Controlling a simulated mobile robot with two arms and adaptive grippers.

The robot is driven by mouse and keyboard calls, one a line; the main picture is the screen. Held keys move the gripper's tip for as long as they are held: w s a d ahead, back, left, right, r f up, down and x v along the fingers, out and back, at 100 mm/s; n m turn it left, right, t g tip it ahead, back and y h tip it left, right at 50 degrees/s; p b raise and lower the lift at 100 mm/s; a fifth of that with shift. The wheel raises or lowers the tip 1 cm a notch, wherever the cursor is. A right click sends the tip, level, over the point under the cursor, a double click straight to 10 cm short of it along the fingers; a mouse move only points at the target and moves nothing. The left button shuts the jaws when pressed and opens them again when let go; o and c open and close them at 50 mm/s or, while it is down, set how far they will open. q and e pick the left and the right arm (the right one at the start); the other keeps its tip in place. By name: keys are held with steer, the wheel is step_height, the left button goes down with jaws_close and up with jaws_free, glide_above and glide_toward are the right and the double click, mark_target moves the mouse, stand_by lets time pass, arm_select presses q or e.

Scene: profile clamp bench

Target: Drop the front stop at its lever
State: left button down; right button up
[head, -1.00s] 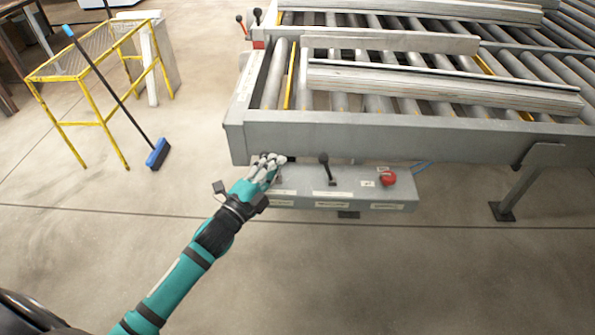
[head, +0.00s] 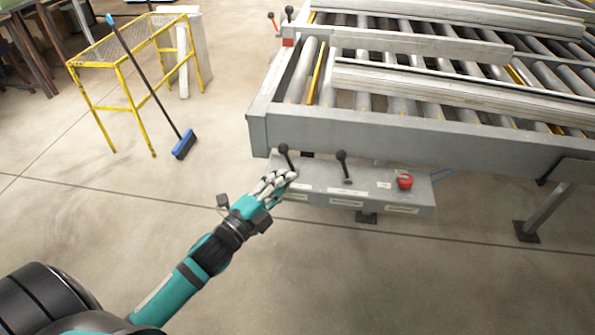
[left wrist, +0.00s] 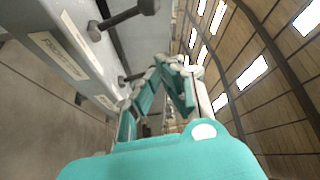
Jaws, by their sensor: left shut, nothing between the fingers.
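The grey control box (head: 380,197) under the front beam carries two black-knobbed levers and a red button. The left lever (head: 284,152) stands up just above my left fingertips; the middle lever (head: 342,160) is to its right. Labels sit on the box front, too small to read. My left gripper (head: 283,179) is shut and empty at the box's left end, close below the left lever's knob; I cannot tell if they touch. The left wrist view shows the shut fingertips (left wrist: 166,62), a large near lever (left wrist: 122,18) and a farther lever (left wrist: 130,77). My right gripper is out of view.
The roller table (head: 400,132) with long metal profiles (head: 460,92) lies above and behind the box. A red emergency button (head: 404,180) is on the box's right. Two more levers (head: 280,18) stand at the far left corner. A yellow stand (head: 125,65) and broom (head: 183,145) are left. Floor in front is clear.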

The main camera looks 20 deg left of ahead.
arm_select(q)
steer(key=shift+s, duration=1)
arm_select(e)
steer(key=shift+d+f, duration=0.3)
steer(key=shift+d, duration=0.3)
